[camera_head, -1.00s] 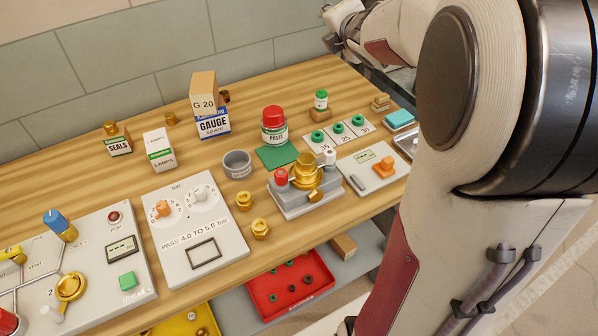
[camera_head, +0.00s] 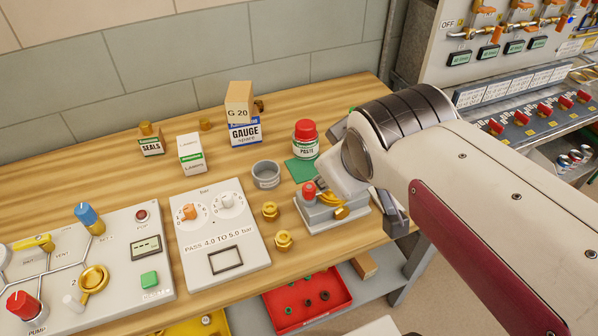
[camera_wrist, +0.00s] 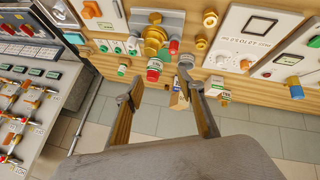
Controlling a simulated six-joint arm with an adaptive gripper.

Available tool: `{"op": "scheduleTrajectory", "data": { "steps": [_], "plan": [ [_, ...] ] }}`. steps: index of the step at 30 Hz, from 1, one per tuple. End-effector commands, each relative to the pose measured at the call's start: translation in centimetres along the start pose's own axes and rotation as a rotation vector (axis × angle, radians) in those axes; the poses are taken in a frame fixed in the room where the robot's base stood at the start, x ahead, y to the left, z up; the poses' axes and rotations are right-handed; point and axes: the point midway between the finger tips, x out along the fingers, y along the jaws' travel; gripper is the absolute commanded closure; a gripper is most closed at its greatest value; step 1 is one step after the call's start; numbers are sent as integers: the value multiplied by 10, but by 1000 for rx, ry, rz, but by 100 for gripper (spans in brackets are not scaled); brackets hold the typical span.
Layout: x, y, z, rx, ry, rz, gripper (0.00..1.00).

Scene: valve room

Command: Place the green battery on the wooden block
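The green battery (camera_head: 352,108) is nearly hidden behind my arm in the head view; only a bit of green shows. In the wrist view the battery (camera_wrist: 122,70) is small, with its green end toward me, beyond my left finger. A small wooden block (camera_wrist: 124,62) appears right at the battery's base, though contact is hard to judge here. My gripper (camera_wrist: 166,98) is open, its two fingers wide apart and nothing held between them.
The red-topped paste jar (camera_head: 305,140) stands on a green mat beside my wrist. The gauge box (camera_head: 244,130) carries a G 20 box (camera_head: 239,100). A brass valve fixture (camera_head: 332,208) lies below my wrist. Bench between the gauge box and grey cup (camera_head: 266,174) is clear.

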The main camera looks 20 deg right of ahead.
Motion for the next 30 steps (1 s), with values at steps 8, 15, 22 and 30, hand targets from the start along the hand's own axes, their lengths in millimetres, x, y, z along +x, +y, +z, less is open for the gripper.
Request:
{"op": "scheduleTrajectory", "data": {
  "steps": [8, 15, 22, 30],
  "plan": [
    [-24, -66, 50, 240, -91, -163, 62],
    [-29, -79, 61, 289, -118, -195, 62],
    [-29, -78, 61, 288, -117, -194, 62],
    [-29, -78, 61, 287, -117, -193, 62]
  ]
}}
